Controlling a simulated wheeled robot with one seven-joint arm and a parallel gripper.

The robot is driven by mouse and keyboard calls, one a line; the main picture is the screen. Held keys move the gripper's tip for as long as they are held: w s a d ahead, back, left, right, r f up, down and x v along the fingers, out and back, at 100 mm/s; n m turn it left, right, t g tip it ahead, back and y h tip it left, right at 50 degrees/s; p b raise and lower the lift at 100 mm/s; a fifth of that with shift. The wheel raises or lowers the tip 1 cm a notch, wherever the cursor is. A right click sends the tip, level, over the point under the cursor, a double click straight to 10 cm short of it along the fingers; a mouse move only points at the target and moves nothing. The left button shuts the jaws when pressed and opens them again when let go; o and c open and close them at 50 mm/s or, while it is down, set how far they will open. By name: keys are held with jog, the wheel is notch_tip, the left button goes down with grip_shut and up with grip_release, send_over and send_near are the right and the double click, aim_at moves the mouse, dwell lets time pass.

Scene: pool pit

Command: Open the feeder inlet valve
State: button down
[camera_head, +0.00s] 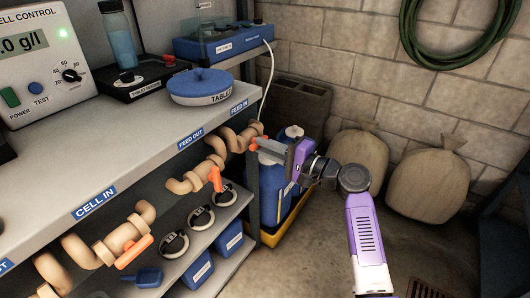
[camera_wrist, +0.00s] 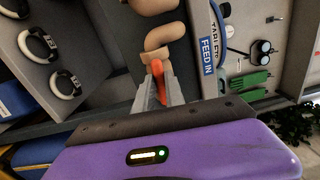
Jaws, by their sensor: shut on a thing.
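The feeder inlet valve is on the beige pipe under the "FEED IN" label (camera_head: 239,107). Its orange handle (camera_head: 257,143) shows at the pipe's right end in the head view, partly covered by my gripper. In the wrist view the orange handle (camera_wrist: 157,80) lies between the grey fingers, below the beige pipe (camera_wrist: 163,40). My gripper (camera_head: 270,146), purple behind the fingers, reaches in from the right and is shut on this handle. The fingers hide much of the handle, so its exact angle is hard to tell.
Another orange valve handle (camera_head: 215,178) is under "FEED OUT", and one (camera_head: 134,252) is near "CELL IN". Blue containers (camera_head: 272,190) stand in a yellow tray (camera_head: 290,218) below my gripper. Sacks (camera_head: 428,184) lean against the wall. The shelf post (camera_head: 252,185) is close by.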

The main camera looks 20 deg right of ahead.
jog(key=shift+f+n, duration=0.1)
jog(key=shift+n, duration=0.4)
jog(key=c, duration=1.4)
grip_release()
jog(key=p+v, duration=0.1)
jog(key=v, duration=0.7)
jog(key=shift+w, duration=0.1)
